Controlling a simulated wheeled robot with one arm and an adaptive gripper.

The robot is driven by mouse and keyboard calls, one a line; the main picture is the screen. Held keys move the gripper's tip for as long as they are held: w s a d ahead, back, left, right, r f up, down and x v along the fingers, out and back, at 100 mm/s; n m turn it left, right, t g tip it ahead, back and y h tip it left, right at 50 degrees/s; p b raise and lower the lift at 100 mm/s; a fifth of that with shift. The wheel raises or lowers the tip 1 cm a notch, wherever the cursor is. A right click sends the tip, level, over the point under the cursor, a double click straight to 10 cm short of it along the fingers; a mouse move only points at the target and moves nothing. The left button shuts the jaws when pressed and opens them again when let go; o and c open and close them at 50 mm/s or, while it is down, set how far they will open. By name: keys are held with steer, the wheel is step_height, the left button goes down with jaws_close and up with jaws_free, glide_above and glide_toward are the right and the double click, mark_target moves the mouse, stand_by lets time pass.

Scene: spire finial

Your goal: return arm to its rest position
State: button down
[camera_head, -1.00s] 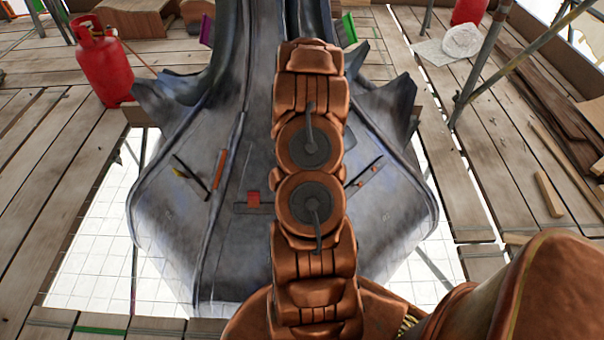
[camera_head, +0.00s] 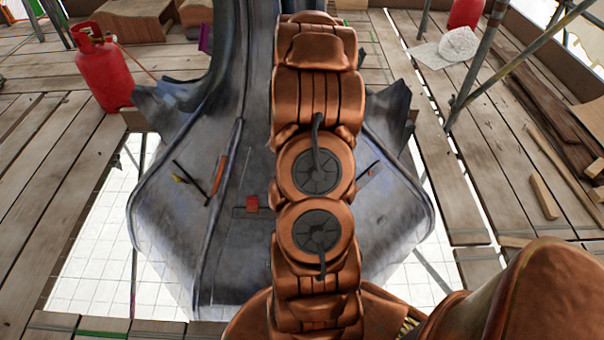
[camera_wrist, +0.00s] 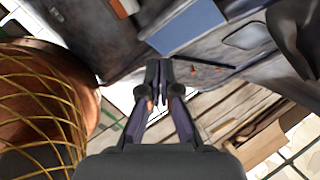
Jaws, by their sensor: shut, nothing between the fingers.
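My gripper (camera_wrist: 162,90) shows in the wrist view with its dark fingers together and nothing between them. It is over a gap near the lower edge of the grey metal spire base (camera_wrist: 85,40). My copper-coloured arm stands up the middle of the head view and covers part of the grey metal spire base (camera_head: 170,225). My gripper is not visible in the head view.
A red gas cylinder (camera_head: 103,68) stands at the left on the plank deck (camera_head: 55,180). A scaffold pole (camera_head: 478,68) and loose timber (camera_head: 544,196) are at the right. Open gaps surround the spire base. A blue panel (camera_wrist: 188,27) shows in the wrist view.

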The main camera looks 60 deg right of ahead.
steer(key=shift+v, duration=0.85)
steer(key=w+a+r+n+y, duration=0.1)
steer(key=w+a+r+n, duration=0.25)
steer(key=a, duration=0.35)
steer(key=w+a+r+n+t+y, duration=0.1)
steer(key=w+a+r+n+y, duration=0.15)
steer(key=a+n, duration=0.3)
steer(key=w+a+r+n+y, duration=0.1)
steer(key=w+a+r+n, duration=0.2)
steer(key=a, duration=0.5)
steer(key=s+a+r+n+y, duration=0.1)
steer(key=s+a+r+n, duration=0.4)
steer(key=a, duration=0.4)
steer(key=s+a+r+n+g+h, duration=0.1)
steer(key=s+a+r+n+g, duration=0.3)
steer(key=s+n, duration=0.55)
steer(key=s+a+r+n+g+h, duration=0.1)
steer(key=s+a+r+n+g, duration=0.1)
steer(key=s+a+r+n, duration=0.5)
step_height(320, 180, up, 16)
steer(key=s+d+t+p, duration=0.1)
steer(key=s+d+p, duration=0.1)
steer(key=p, duration=1.4)
steer(key=shift+s+d+n, duration=0.2)
steer(key=shift+d+n, duration=0.15)
